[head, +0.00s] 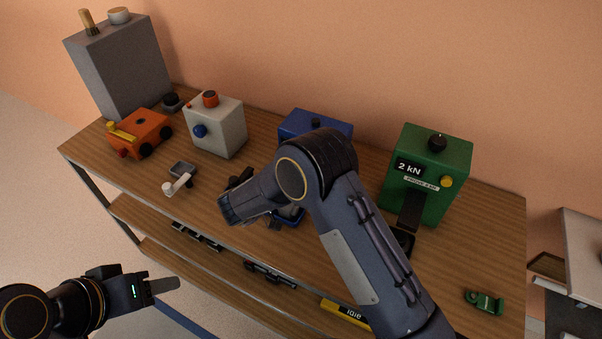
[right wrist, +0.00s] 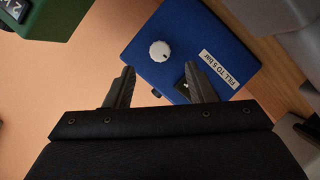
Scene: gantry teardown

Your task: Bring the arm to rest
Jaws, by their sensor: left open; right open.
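My right arm (head: 362,245) reaches in from the lower right and bends over the middle of the bench. In the right wrist view my right gripper (right wrist: 159,78) is open, with nothing between its fingers. A blue box (right wrist: 190,45) with a white knob and a "FILL TO 5 bar" label lies beyond the fingertips. In the head view this blue box (head: 315,124) is partly hidden behind my right arm. My left gripper (head: 165,285) is open and empty at the lower left, in front of the bench and clear of it.
The wooden bench (head: 480,250) carries a grey cabinet (head: 120,70), an orange machine (head: 140,131), a white box (head: 216,128), a green "2 kN" box (head: 430,170) and a small green part (head: 484,301). A white-handled grey piece (head: 180,180) lies near the front edge. A shelf below holds dark parts.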

